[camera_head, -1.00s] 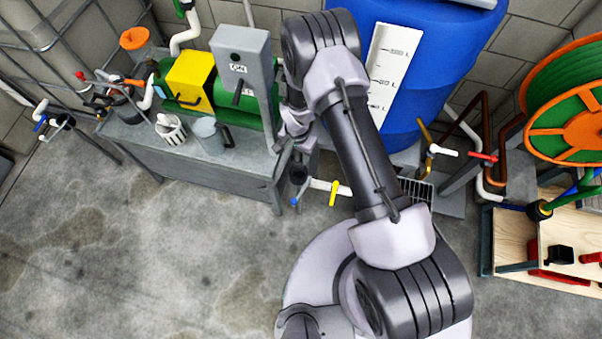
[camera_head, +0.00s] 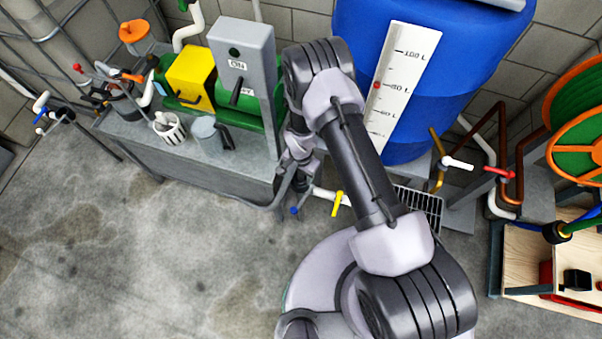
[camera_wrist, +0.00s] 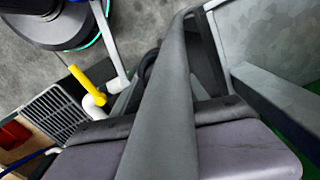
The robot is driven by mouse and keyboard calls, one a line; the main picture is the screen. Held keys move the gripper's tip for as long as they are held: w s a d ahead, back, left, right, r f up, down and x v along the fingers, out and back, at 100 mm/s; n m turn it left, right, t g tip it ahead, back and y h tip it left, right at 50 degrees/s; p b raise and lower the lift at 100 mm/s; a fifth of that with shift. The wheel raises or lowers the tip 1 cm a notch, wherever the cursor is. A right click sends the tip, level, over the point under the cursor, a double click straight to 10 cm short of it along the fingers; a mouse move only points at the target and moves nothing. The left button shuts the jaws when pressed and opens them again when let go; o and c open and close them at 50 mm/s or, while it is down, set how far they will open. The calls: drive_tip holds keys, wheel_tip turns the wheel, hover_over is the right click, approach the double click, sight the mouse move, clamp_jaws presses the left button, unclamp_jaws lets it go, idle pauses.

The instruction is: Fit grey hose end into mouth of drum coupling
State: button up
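The grey hose (camera_head: 250,205) runs along the front of the bench and bends up to my gripper (camera_head: 300,178). In the wrist view the grey hose (camera_wrist: 165,110) crosses the picture very close to the camera, with dark gripper parts on both sides. My gripper appears shut on it; the fingertips and hose tip are hidden. The blue drum (camera_head: 440,75) stands behind my arm. A white pipe with a yellow handle (camera_head: 338,204) lies low before it; the handle also shows in the wrist view (camera_wrist: 87,86). A blue lever (camera_head: 295,211) sits by my gripper. The coupling's mouth is not clear.
A floor grate (camera_head: 418,207) and copper pipes lie right of my arm. A hose reel (camera_head: 580,135) is at far right. The left floor is open.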

wheel_tip(320, 180, up, 12)
drive_tip(key=p, duration=0.5)
drive_tip(key=shift+r, duration=0.25)
drive_tip(key=shift+w+r, duration=0.1)
drive_tip(key=shift+r, duration=0.1)
drive_tip(key=w+d+r+t, duration=0.1)
drive_tip(key=d+r, duration=0.1)
drive_tip(key=r, duration=1.2)
drive_tip(key=w+d+r+t, duration=0.1)
drive_tip(key=d+r, duration=0.1)
drive_tip(key=r, duration=1.2)
drive_tip(key=s+d+r+n+t+y, duration=0.2)
drive_tip(key=s+d+r+t, duration=0.1)
drive_tip(key=s+r, duration=1.4)
drive_tip(key=s+d, duration=0.1)
drive_tip(key=s, duration=0.1)
drive_tip(key=shift+s+d+r+n+t, duration=0.15)
drive_tip(key=shift+s+r+n+t, duration=0.15)
drive_tip(key=shift+s+r+t, duration=0.1)
drive_tip(key=shift+w, duration=0.1)
